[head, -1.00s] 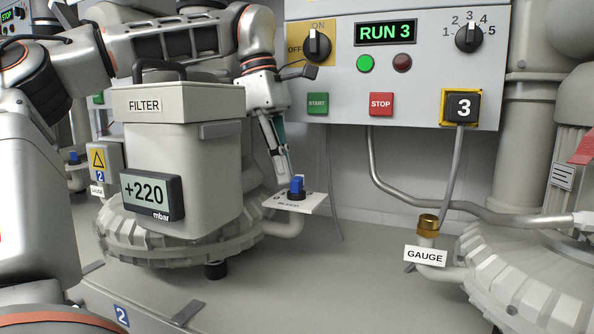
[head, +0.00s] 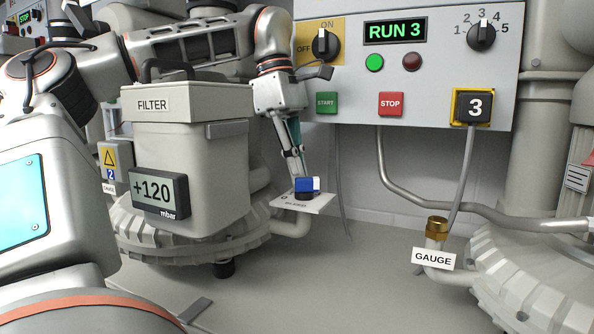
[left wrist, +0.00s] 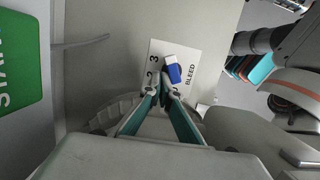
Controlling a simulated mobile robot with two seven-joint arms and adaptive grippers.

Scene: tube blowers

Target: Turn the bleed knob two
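The blue bleed knob (head: 312,184), with a white part on it, sits on a black base on the white plate (head: 318,204) beside the filter. In the left wrist view the knob (left wrist: 174,73) lies turned on its plate (left wrist: 157,48), which reads BLEED with the digits 2 and 3. My left gripper (head: 297,167) is just above the knob in the head view. In the wrist view its fingertips (left wrist: 163,91) are a little apart, close to the blue end; I cannot tell whether they touch it. The right gripper is not in view.
The filter housing (head: 190,150) carries a display (head: 159,193) reading +120 mbar. The control panel (head: 340,85) behind shows RUN 3, with START and STOP buttons. A brass-topped gauge port (head: 437,228) stands to the right. The floor between it and the filter is clear.

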